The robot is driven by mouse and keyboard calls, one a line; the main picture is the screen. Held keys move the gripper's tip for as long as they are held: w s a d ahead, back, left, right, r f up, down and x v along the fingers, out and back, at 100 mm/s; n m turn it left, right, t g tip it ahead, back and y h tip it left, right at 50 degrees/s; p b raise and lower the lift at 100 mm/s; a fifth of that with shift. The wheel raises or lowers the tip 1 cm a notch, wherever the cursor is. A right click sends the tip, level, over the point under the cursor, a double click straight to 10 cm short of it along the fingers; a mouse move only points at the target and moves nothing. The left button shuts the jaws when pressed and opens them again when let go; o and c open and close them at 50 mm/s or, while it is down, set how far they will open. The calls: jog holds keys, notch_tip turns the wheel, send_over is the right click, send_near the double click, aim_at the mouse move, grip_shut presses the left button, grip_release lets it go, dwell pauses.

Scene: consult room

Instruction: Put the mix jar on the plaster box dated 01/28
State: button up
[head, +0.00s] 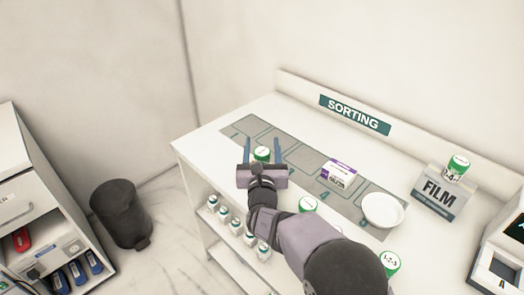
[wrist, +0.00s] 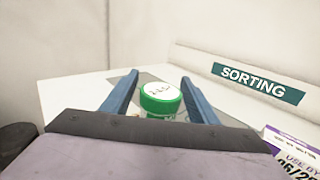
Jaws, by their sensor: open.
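A white jar with a green-rimmed lid (head: 262,154) stands on the grey marked strip, between the two blue fingers of my gripper (head: 262,152). The gripper is open, with a gap on each side of the lid in the wrist view (wrist: 160,97); the lid's writing is too small to read. A white and purple box (head: 340,174) lies on the strip to the right of the gripper. In the wrist view the box (wrist: 290,152) reads "USE BY" and what looks like 06/2, cut off by the edge. I cannot tell which jar is the mix jar.
A white dish (head: 382,209) sits on the strip's right end. Other green-lidded jars stand by my arm (head: 308,203), at the front (head: 390,262) and on the FILM box (head: 440,192). Several jars line the lower shelf. A SORTING sign (head: 354,114) is behind.

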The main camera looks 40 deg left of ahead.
aim_at(262, 160)
jog(key=shift+r, duration=0.1)
jog(key=shift+s+d, duration=0.1)
jog(key=b+v, duration=0.2)
jog(key=v, duration=0.9)
jog(key=shift+s+d, duration=0.25)
jog(key=shift+d, duration=0.05)
